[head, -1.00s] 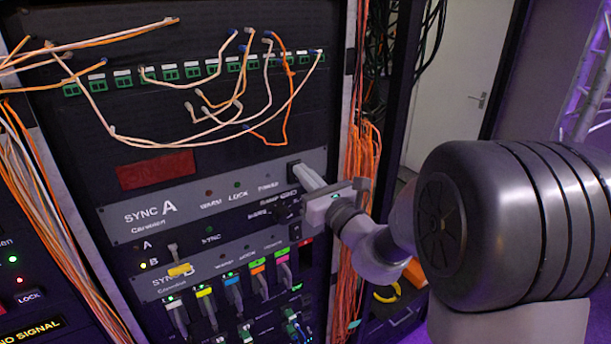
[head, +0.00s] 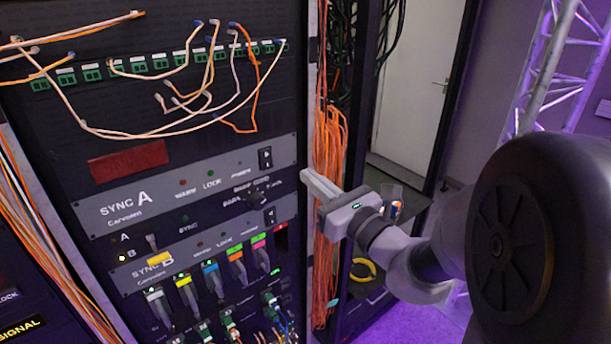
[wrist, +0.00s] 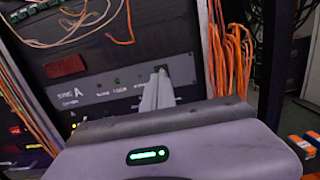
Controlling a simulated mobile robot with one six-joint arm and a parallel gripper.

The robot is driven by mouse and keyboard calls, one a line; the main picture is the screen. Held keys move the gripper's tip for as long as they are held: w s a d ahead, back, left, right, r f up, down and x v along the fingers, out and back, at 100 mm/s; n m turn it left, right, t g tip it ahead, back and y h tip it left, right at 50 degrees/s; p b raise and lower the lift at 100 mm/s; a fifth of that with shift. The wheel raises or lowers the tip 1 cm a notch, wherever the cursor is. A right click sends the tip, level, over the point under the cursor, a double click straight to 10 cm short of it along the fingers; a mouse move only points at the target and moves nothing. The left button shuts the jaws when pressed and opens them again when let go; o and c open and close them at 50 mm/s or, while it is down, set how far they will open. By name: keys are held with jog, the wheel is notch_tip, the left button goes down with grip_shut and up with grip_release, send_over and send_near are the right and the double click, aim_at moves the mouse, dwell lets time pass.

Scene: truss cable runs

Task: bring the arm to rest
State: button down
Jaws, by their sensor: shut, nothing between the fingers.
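My gripper (head: 318,184) is in the middle of the head view, in front of the rack's right edge and the orange cable bundle (head: 328,160). Its fingers are together, point left toward the SYNC A panel (head: 130,205), and hold nothing. In the wrist view the shut fingers (wrist: 157,90) point at the right part of that panel. In the head view the fingertips look apart from the panel, with a black switch (head: 265,157) uncovered to their upper left.
Loose white and orange cables (head: 185,128) hang from a row of green connectors above. Coloured plugs (head: 211,280) fill the SYNC B panel below. A door (head: 420,90) and a lit truss (head: 560,60) stand behind at right. Yellow-handled pliers (head: 364,268) lie low beside the rack.

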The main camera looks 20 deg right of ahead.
jog(key=s+a+f+n+g+y+b, duration=0.35)
jog(key=s+a+f+n+g, duration=0.25)
jog(key=s+a+n, duration=0.25)
jog(key=s+a+f+n+g+y+b, duration=0.2)
jog(key=s+a+f+n+g+b, duration=0.35)
jog(key=s+a+f+n, duration=0.35)
jog(key=s+f+n+g+h+b, duration=0.2)
jog(key=s+f+n+h, duration=0.2)
jog(key=s+d+f+n+h+b, duration=0.2)
jog(key=d+f+n+h+b, duration=0.1)
jog(key=d, duration=0.5)
jog(key=f+n+t+h, duration=0.1)
jog(key=n+h, duration=0.1)
jog(key=n, duration=0.1)
jog(key=shift+s+d+f+b, duration=0.2)
jog(key=shift+s+f+b, duration=0.1)
jog(key=shift+s, duration=0.1)
jog(key=shift+n+h, duration=0.25)
